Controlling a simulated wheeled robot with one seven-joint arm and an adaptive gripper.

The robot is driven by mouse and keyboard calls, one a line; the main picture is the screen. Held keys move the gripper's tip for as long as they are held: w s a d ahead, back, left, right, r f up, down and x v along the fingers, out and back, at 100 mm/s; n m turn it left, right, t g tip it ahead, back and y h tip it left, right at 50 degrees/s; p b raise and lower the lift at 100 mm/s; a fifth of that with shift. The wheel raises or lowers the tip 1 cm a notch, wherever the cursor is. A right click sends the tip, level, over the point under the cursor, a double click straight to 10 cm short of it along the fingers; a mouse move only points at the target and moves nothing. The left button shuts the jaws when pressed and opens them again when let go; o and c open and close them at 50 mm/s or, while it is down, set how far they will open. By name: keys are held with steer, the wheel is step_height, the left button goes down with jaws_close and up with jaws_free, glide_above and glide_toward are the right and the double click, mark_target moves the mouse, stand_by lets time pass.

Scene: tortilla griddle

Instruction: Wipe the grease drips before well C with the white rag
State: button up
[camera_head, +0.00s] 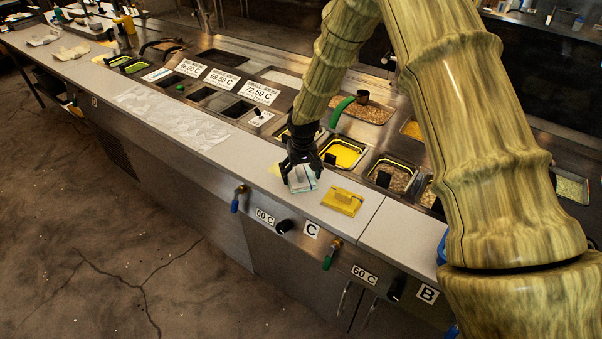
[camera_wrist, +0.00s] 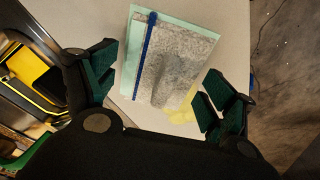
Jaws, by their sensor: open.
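The white rag (camera_head: 303,184) lies on the pale counter (camera_head: 235,158) behind the C label (camera_head: 311,229). In the wrist view the rag (camera_wrist: 180,60) looks grey-white and speckled, with a raised fold and a blue stripe, over a pale green layer (camera_wrist: 132,60). Yellow grease (camera_wrist: 183,115) shows at the rag's edge, and a yellow patch (camera_head: 274,169) lies left of it in the head view. My gripper (camera_head: 301,172) points down over the rag. In the wrist view my gripper (camera_wrist: 160,88) is open, with a finger on each side of the rag. I cannot tell whether the fingers touch it.
A folded yellow cloth (camera_head: 343,200) lies right of the rag. A well with yellow contents (camera_head: 343,153) sits behind. Knobs and a green-handled tap (camera_head: 329,259) project from the front panel. A crumpled translucent sheet (camera_head: 175,118) covers counter to the left.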

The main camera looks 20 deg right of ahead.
steer(key=shift+r, duration=0.4)
stand_by(0.3)
steer(key=shift+s, duration=0.1)
jaws_close()
steer(key=shift+f, duration=0.1)
steer(key=c, duration=1.4)
jaws_free()
steer(key=shift+o, duration=0.2)
steer(key=shift+r+p, duration=0.4)
steer(key=shift+p, duration=0.05)
jaws_close()
